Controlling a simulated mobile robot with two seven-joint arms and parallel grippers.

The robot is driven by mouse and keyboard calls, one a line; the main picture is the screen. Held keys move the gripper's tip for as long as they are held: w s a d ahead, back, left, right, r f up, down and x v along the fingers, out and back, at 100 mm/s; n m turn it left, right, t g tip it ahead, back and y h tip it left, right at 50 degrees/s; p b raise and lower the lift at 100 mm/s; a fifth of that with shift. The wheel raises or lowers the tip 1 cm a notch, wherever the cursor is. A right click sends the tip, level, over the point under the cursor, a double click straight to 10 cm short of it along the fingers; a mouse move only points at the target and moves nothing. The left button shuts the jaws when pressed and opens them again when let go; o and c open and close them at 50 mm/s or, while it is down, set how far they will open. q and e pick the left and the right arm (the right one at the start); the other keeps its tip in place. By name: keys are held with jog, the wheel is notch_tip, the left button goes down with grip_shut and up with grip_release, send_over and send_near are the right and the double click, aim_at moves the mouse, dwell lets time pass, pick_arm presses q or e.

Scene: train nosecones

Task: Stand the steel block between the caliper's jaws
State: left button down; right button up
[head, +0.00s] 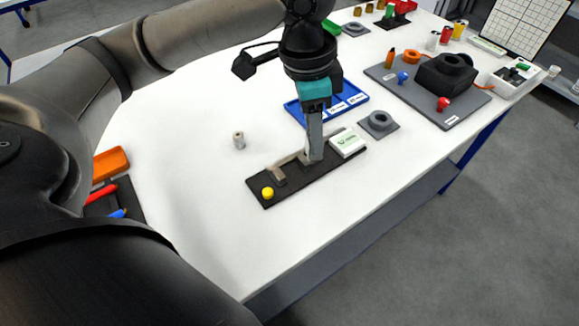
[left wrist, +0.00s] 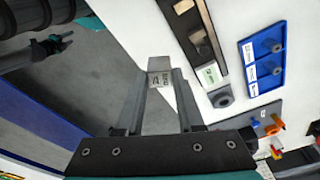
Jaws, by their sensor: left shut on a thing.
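The caliper lies on a dark base (head: 300,188) on the white table, with a yellow button (head: 267,193) at its near-left end and a white display box (head: 347,143) at its far-right end. Its left jaw (head: 278,173) shows; my left gripper (head: 314,158) partly covers the area by the other jaw. The steel block (left wrist: 160,70), a grey piece with a printed label, is gripped at the fingertips (left wrist: 162,92) in the left wrist view. That view shows the floor behind the block and the caliper base (left wrist: 205,40) to its right.
A blue tray (head: 353,101) with labels lies behind the caliper. A grey ring on a pad (head: 380,122) is to its right. A small pale cylinder (head: 239,140) stands to its left. A grey board (head: 425,108) holds parts farther right. The table's front is clear.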

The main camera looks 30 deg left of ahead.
pick_arm(q)
jog(key=m, duration=0.3)
jog(key=shift+w+a+r, duration=0.35)
jog(key=shift+w, duration=0.05)
jog(key=w+a+r+m+g+y+p, duration=0.1)
jog(key=w+a+r+m, duration=0.15)
jog(key=m, duration=1.15)
jog(key=w+a+r+m+g+y+p, duration=0.1)
jog(key=a+r+m+p, duration=0.15)
jog(key=m, duration=1.15)
jog(key=f+b, duration=0.1)
jog(key=f, duration=0.5)
jog(key=f+b, duration=0.2)
jog(key=f, duration=0.5)
jog(key=f+b, duration=0.1)
jog(key=f, duration=0.6)
jog(key=shift+s+a+f+b, duration=0.1)
jog(key=shift+s+a+b, duration=0.1)
jog(key=shift+a+b, duration=0.15)
pick_arm(e)
jog(key=shift+d+f, duration=0.15)
jog(key=shift+f, duration=0.35)
pick_arm(q)
jog(key=c, duration=0.5)
grip_release()
jog(key=shift+f, duration=0.15)
